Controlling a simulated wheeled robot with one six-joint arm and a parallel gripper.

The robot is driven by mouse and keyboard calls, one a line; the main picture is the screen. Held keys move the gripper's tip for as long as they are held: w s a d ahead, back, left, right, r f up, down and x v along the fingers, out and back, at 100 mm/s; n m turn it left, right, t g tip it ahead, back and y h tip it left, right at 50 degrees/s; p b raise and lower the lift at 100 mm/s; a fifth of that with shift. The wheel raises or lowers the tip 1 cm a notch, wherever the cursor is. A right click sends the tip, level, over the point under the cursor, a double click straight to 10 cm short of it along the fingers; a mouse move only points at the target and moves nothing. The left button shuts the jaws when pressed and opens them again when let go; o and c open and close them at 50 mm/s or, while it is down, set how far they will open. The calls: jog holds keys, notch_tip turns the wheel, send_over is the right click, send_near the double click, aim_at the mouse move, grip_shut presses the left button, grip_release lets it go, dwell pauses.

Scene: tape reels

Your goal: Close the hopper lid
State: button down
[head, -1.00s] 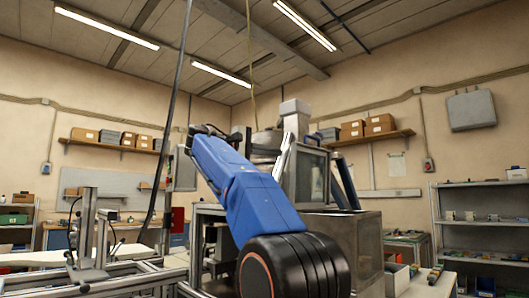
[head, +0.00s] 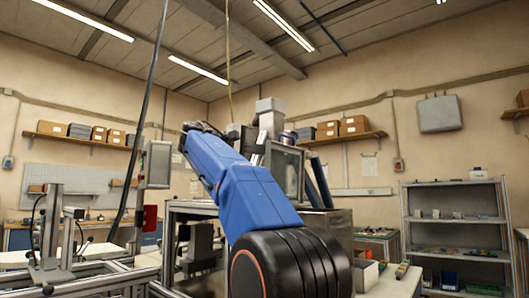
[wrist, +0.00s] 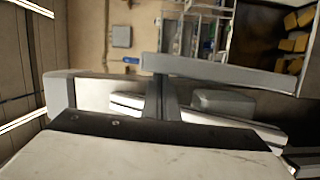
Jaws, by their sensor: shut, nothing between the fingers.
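In the head view, a grey machine with a windowed housing (head: 286,170) stands behind my blue arm. A pale block (head: 270,106) rises at its top. My arm hides much of the machine, and I cannot make out the hopper lid there with certainty. In the wrist view, my gripper (wrist: 163,86) appears shut and empty, its fingers together near the middle. A long grey slab edge (wrist: 225,73) crosses at the fingertips. It may be the lid, but I cannot tell, nor whether the fingers touch it. My gripper is not clearly visible in the head view.
A metal frame (head: 50,240) with rails stands at the lower left. A dark cable (head: 152,110) hangs from above on the left. A grey shelf unit (head: 460,225) stands at the right. A bench with small parts (head: 402,271) lies right of the machine.

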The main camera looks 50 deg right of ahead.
jog(key=shift+s, duration=0.1)
jog(key=shift+s+m, duration=0.3)
jog(key=shift+s, duration=0.1)
jog(key=s+d+f+m+t+y, duration=0.1)
jog(key=s+f+m, duration=0.1)
jog(key=s+m, duration=0.3)
jog(key=s+f+m+t+y, duration=0.1)
jog(key=s+f+m, duration=0.1)
jog(key=s, duration=0.6)
jog(key=s+f+m+t, duration=0.1)
jog(key=s+f+m, duration=0.5)
jog(key=f, duration=0.7)
jog(key=shift+s+d+t, duration=0.15)
jog(key=shift+d+t, duration=0.15)
jog(key=shift+t, duration=0.1)
jog(key=shift+f, duration=0.25)
jog(key=shift+y, duration=0.3)
